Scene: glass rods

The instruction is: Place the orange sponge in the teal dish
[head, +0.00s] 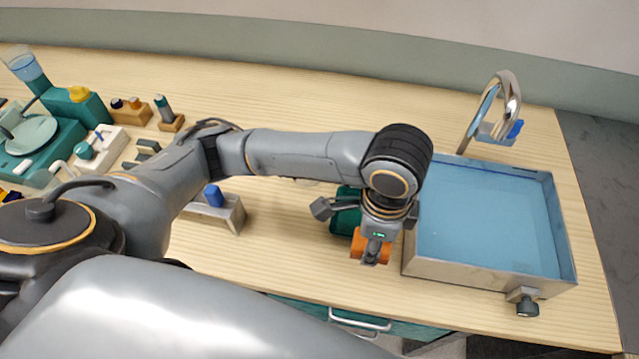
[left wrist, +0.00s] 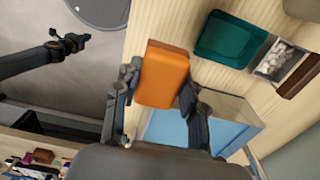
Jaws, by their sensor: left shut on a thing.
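The orange sponge (head: 358,244) is held by my left gripper (head: 374,250) in the head view, just in front of the teal dish (head: 345,218). My arm and gripper hide part of the dish there. In the left wrist view the sponge (left wrist: 163,75) sits between the two fingers of my left gripper (left wrist: 158,92), which are shut on its sides. The teal dish (left wrist: 230,40) lies on the wooden counter beside the sponge, apart from it in that picture. My right gripper (left wrist: 70,43) shows small at the left of the left wrist view; its jaws are unclear.
A metal sink basin (head: 565,225) with blue inside stands close right of my left gripper, with a curved faucet (head: 510,95) behind it. A metal holder with a blue item (head: 213,196) stands left of the dish. Several lab items crowd the far left.

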